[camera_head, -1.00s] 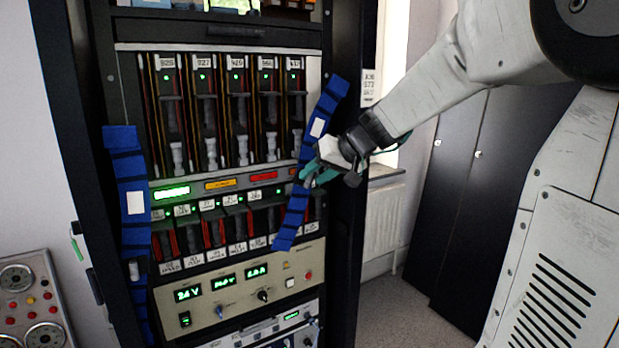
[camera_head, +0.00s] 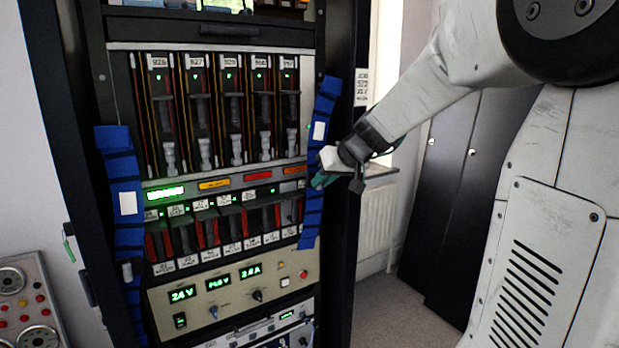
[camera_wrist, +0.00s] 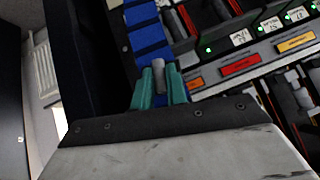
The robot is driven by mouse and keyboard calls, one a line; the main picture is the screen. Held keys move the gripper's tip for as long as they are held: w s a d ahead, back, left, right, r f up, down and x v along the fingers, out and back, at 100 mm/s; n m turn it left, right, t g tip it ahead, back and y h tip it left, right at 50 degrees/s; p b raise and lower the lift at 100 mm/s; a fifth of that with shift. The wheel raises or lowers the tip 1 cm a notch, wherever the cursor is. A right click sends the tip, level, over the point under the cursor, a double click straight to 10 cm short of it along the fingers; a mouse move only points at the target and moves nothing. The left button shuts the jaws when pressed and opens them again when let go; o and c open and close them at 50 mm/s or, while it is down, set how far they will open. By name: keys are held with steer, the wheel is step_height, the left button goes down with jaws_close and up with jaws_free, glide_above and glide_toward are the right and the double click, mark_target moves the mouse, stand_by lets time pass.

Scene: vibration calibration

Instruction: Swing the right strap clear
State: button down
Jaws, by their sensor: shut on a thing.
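The right strap (camera_head: 316,132) is a blue band with dark cross stripes and a white label. It hangs nearly upright along the right edge of the rack, its top near the right post. My gripper (camera_head: 323,178) is at the strap's middle, with teal fingers shut on it or on a part fixed to it. In the wrist view the strap (camera_wrist: 147,35) runs up from between the teal fingers (camera_wrist: 159,86), and a grey cylindrical peg (camera_wrist: 159,74) stands between them. The left strap (camera_head: 127,190) hangs along the rack's left side.
The rack (camera_head: 230,47) holds rows of card modules with green lights and a beige power panel (camera_head: 232,287). A panel with dials (camera_head: 27,300) stands at lower left. A radiator (camera_head: 378,213) and dark cabinets (camera_head: 455,200) are at right, with open floor before them.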

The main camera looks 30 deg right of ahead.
steer(key=shift+n+h, duration=0.4)
steer(key=shift+h, duration=0.4)
steer(key=d, duration=0.4)
steer(key=shift+f, duration=0.25)
steer(key=c, duration=1.4)
jaws_free()
steer(key=v, duration=0.7)
steer(key=shift+s+r, duration=0.3)
